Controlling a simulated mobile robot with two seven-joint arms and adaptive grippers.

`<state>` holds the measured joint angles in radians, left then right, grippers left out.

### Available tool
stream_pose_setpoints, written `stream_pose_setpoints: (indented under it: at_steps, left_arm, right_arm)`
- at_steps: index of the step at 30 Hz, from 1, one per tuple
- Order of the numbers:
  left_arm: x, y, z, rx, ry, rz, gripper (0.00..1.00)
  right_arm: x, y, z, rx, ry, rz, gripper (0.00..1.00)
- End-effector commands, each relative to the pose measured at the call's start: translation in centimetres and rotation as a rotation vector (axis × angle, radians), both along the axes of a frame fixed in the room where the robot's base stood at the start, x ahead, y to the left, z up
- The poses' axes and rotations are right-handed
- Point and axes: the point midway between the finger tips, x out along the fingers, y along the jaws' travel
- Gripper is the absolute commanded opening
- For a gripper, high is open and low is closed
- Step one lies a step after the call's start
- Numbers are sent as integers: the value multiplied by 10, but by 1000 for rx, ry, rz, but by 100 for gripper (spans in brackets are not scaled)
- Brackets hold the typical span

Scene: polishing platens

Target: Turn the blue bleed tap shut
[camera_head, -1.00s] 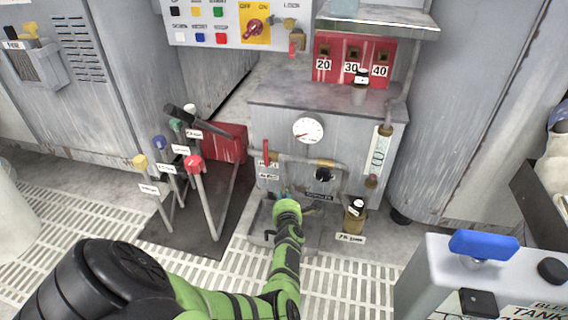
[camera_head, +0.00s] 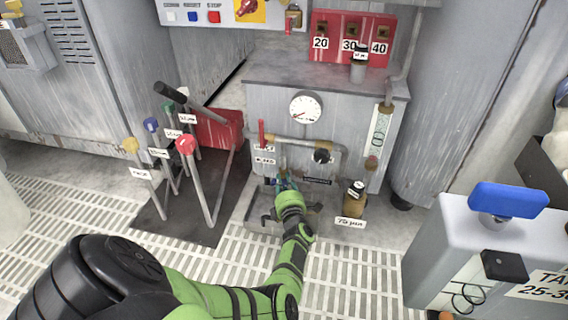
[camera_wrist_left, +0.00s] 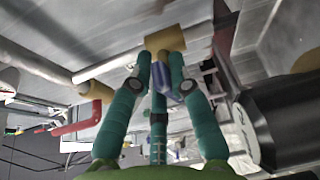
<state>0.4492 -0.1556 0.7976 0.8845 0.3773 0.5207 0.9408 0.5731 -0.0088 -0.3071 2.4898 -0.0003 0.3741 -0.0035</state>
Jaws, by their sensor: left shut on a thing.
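The blue bleed tap (camera_wrist_left: 166,80) shows in the left wrist view as a small blue piece between my fingertips, just below a brass fitting (camera_wrist_left: 165,40). My left gripper (camera_wrist_left: 160,68) has its teal fingers closed in on it from both sides. In the head view my left gripper (camera_head: 286,184) is low at the front of the grey cabinet (camera_head: 270,115), below the pipe. My wrist hides most of the tap there, and its exact angle cannot be told. My right gripper is not in view.
A red-handled valve (camera_head: 262,134) and a round gauge (camera_head: 306,108) are above my gripper. A brown bottle (camera_head: 353,198) stands to its right. Several coloured levers (camera_head: 187,147) rise at left. A grey box with a large blue handle (camera_head: 508,199) is at right.

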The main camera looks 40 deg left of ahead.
Motion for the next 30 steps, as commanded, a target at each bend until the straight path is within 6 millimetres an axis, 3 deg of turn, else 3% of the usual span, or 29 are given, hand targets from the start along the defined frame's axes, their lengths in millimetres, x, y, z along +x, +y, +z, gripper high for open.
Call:
stream_pose_setpoints:
  at_steps: [14,15,16,17,30]
  left_arm:
    - [1,1,1,13,6,-1,0]
    - [1,1,1,13,6,-1,27]
    - [1,1,1,13,6,-1,39]
    - [1,1,1,13,6,-1,44]
    - [0,1,4,-39,-21,0,44]
  right_arm:
    - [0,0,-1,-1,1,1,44]
    - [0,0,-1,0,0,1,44]
    - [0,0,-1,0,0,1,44]
    - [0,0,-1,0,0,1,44]
    - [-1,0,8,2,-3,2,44]
